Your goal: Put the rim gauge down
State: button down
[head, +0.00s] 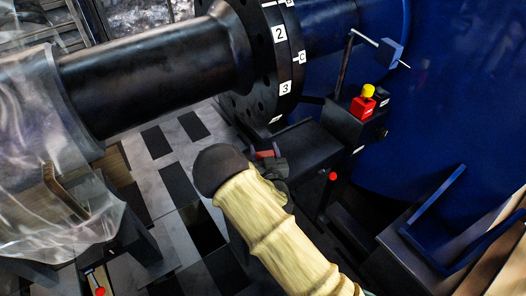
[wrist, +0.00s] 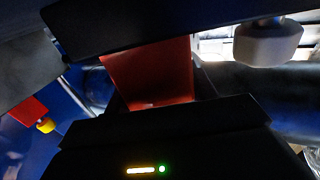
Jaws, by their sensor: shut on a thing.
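My gripper (head: 268,163) is at the end of my cream-sleeved arm in the head view, low in front of the dark flange. It is shut on a red block, the visible part of the rim gauge (head: 266,153). In the wrist view the red face of the gauge (wrist: 152,72) shows between the two dark fingers, and the fingers hide much of it. In the head view the gauge is close to a dark ledge (head: 302,150); I cannot tell whether it touches it.
A black coupling flange (head: 268,105) with numbers joins a thick dark shaft (head: 150,75) above my gripper. A dark pedestal (head: 352,122) at right carries a red box with a yellow knob (head: 366,98) and a thin rod. A blue housing (head: 445,90) fills the right.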

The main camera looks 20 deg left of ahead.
jog(key=shift+s+f+b, duration=0.1)
jog(key=shift+f+b, duration=0.15)
jog(key=shift+b, duration=0.1)
jog(key=shift+s+d+f, duration=0.1)
jog(key=shift+s+f, duration=0.05)
jog(key=shift+f, duration=0.25)
jog(key=shift+c, duration=2.4)
grip_release()
jog(key=shift+s+f+b, duration=0.1)
jog(key=shift+f+b, duration=0.05)
jog(key=shift+b, duration=0.15)
jog(key=shift+r+p, duration=0.7)
jog(key=shift+p, duration=0.05)
jog(key=v, duration=1.1)
jog(key=shift+s, duration=0.15)
jog(key=shift+d+r, duration=0.1)
